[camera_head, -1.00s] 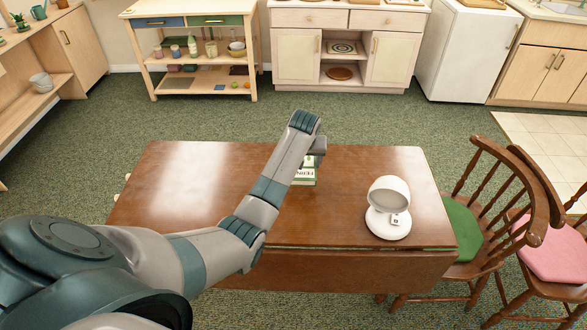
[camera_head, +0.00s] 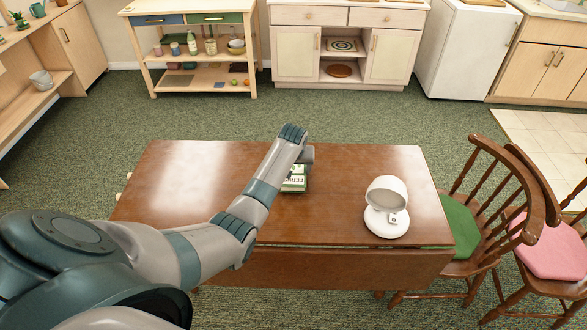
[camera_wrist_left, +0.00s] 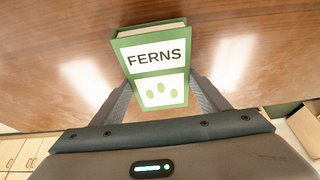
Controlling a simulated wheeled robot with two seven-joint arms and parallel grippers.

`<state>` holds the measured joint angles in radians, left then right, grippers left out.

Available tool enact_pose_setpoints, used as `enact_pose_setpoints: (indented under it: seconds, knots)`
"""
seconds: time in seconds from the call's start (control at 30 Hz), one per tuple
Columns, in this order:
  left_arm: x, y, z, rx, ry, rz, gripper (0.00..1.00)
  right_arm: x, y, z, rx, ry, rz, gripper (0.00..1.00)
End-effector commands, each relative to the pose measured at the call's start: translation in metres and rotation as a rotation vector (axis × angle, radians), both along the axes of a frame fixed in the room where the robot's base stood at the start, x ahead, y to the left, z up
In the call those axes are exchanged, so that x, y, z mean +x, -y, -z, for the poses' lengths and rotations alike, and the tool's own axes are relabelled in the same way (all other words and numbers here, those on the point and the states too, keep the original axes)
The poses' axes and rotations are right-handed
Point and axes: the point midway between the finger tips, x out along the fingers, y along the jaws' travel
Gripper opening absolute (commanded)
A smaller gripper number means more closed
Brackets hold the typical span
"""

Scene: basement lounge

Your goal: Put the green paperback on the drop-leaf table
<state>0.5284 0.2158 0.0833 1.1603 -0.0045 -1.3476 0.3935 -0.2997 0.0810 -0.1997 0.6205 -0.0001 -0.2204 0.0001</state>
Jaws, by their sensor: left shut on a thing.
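The green paperback (camera_head: 293,180), with a white label reading "FERNS", is over the middle of the brown drop-leaf table (camera_head: 190,185). My left gripper (camera_head: 304,156) is at the paperback's far side in the head view. In the left wrist view, the paperback (camera_wrist_left: 158,62) sits between the two fingers of my left gripper (camera_wrist_left: 160,92), which is shut on it. My forearm hides part of the paperback in the head view. I cannot tell whether its lower edge touches the tabletop. My right gripper is not in view.
A white rounded device (camera_head: 387,206) stands on the table's right part. Wooden chairs with a green cushion (camera_head: 459,226) and a pink cushion (camera_head: 550,247) stand at the right. The tabletop's left part is bare.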

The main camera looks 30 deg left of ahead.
Motion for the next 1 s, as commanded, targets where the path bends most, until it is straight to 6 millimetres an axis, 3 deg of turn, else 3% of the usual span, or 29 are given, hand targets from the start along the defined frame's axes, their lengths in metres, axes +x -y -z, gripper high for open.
enact_pose_setpoints:
  seconds: [0.53, 0.57, 0.6, 1.0]
  knots:
    - [0.0006, -0.0001, 0.0098, 0.000, 0.002, -0.001, 0.42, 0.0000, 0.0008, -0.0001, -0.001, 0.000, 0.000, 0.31]
    - [0.0004, 0.0000, 0.0095, 0.000, 0.002, -0.001, 0.76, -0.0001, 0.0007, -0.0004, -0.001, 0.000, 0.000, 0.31]
    - [0.0004, 0.0000, 0.0094, 0.000, 0.002, -0.001, 0.85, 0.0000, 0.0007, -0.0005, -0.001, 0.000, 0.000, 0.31]
    - [0.0004, -0.0002, 0.0071, 0.001, 0.002, -0.001, 0.87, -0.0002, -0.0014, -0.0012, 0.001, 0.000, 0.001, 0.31]
